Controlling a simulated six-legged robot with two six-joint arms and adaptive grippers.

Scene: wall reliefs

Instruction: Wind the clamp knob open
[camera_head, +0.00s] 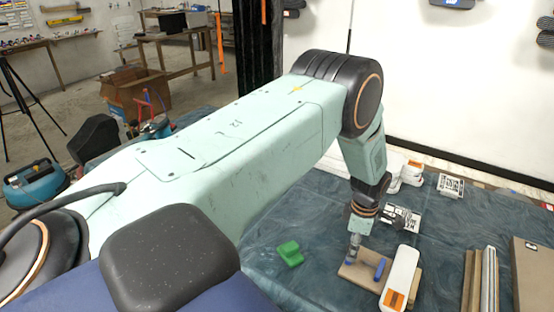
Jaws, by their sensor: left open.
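My left arm reaches across from the left and bends down at the right. My left gripper (355,246) is small in the view, pointing down over a tan board (352,272) on the blue-green cloth (320,240). It is open, with its fingertips close to the board's left part. A short blue bar (379,269) lies on the board just right of the gripper. I cannot make out the clamp knob clearly; the gripper may hide it. Whether the fingers touch anything cannot be told. My right gripper is not in view.
Long strips (480,280) and a brown panel (532,275) are at the right. White containers (410,172) stand behind.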

